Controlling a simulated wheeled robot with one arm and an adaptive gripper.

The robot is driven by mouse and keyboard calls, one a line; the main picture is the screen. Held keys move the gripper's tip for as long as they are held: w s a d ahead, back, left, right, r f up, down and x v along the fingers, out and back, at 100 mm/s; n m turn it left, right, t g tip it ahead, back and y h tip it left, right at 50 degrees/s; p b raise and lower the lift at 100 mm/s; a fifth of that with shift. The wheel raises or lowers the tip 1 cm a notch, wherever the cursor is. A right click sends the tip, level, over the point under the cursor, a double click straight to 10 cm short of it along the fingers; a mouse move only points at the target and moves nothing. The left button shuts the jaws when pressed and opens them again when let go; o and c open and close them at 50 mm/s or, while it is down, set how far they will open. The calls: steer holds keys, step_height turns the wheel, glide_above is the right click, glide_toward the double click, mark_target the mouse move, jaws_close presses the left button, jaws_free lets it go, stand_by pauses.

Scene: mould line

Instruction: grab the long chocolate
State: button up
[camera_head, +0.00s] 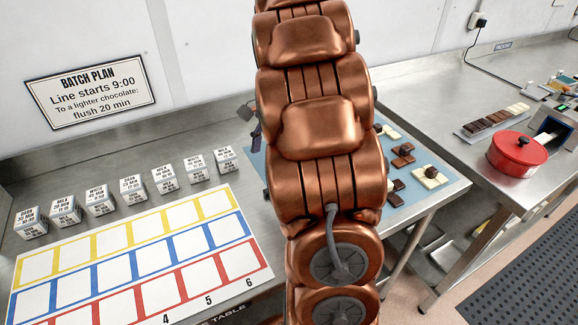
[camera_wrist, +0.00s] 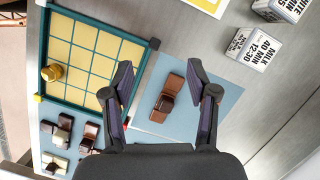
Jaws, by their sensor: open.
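The gripper is open and empty, and neither finger appears to touch the chocolate. In the head view my arm hides this chocolate and most of the gripper. Several other chocolates, such as a dark and white one (camera_head: 431,178), lie on the right part of the mat (camera_head: 448,186).
A teal frame with yellow squares (camera_wrist: 95,47) holds a gold round thing (camera_wrist: 52,73) left of the fingers. Labelled milk blocks (camera_wrist: 253,49) stand at upper right. A red pot (camera_head: 516,155) and a tray of chocolate bars (camera_head: 492,120) stand on the right table.

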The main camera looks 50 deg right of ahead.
steer(key=w+d+f+m+t, duration=0.1)
steer(key=d+f+m, duration=0.15)
steer(key=d, duration=0.45)
steer(key=d+f+m, duration=0.1)
steer(key=d+m, duration=0.2)
steer(key=d, duration=0.3)
steer(key=shift+n+y, duration=0.25)
steer(key=shift+y, duration=0.25)
steer(key=shift+p+x, duration=1.3)
steer(key=shift+x, duration=1.65)
steer(key=shift+w+a+f, duration=0.2)
steer(key=shift+a+f, duration=0.1)
steer(key=shift+f, duration=0.25)
steer(key=shift+c, duration=0.2)
jaws_close()
